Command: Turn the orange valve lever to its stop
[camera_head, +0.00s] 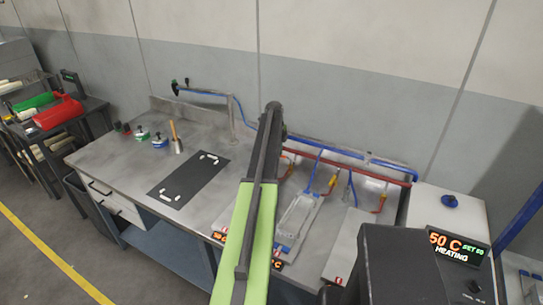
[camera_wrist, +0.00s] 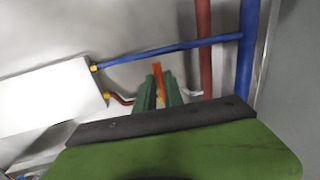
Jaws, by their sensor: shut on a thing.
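The orange valve lever (camera_wrist: 158,72) shows in the wrist view as a short upright bar in front of the red and blue pipes. My gripper (camera_wrist: 161,90) has its two green fingers on either side of the lever and is shut on it. The lever's lower part is hidden between the fingers. In the head view my arm covers the gripper and the lever it holds, so the lever's angle cannot be told there.
A red pipe (camera_wrist: 204,45) and a blue pipe (camera_wrist: 247,50) run close to the right of my fingers. A white panel (camera_wrist: 45,95) is at the left. On the bench (camera_head: 115,160) lies a dark mat (camera_head: 185,182) with white pieces. A heating display (camera_head: 455,248) stands at the right.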

